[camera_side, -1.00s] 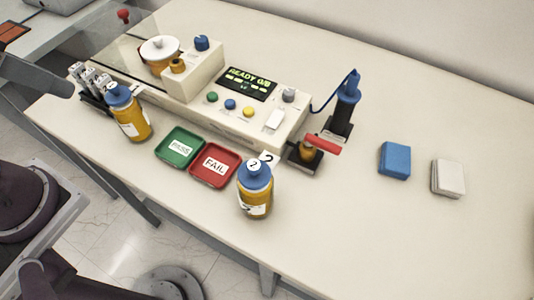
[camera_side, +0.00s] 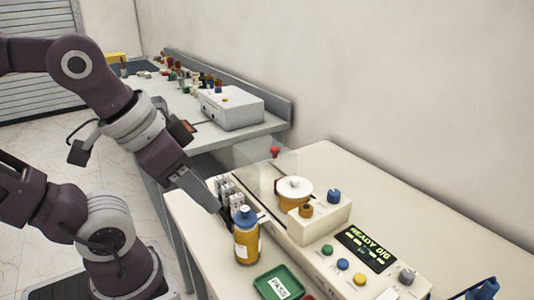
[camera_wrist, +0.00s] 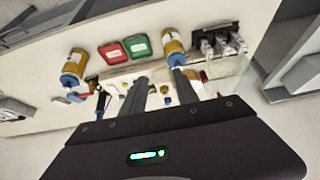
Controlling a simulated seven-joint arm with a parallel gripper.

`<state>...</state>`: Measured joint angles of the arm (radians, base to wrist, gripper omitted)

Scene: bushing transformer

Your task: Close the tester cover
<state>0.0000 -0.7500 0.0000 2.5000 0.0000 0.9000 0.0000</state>
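The tester (camera_side: 320,225) is a cream box with a lit display (camera_side: 364,248) and coloured buttons. Its clear cover (camera_side: 262,172) stands raised at the far left end of the tester, with a red knob (camera_side: 275,151) at its top. A white-topped amber cup (camera_side: 294,192) sits uncovered beside it. My gripper (camera_side: 226,214) points down at the table's left edge, near the clamps and an amber bottle, apart from the knob. In the wrist view my gripper (camera_wrist: 160,78) has its two fingers spread, with nothing clearly held between them. The cover is hard to make out there.
An amber bottle with a blue cap (camera_side: 247,245) stands close to my gripper, before grey clamps (camera_side: 228,190). A green PASS tray (camera_side: 279,284) lies in front. The wrist view also shows a red tray (camera_wrist: 112,53) and a second bottle (camera_wrist: 75,62). A back bench (camera_side: 205,130) stands behind.

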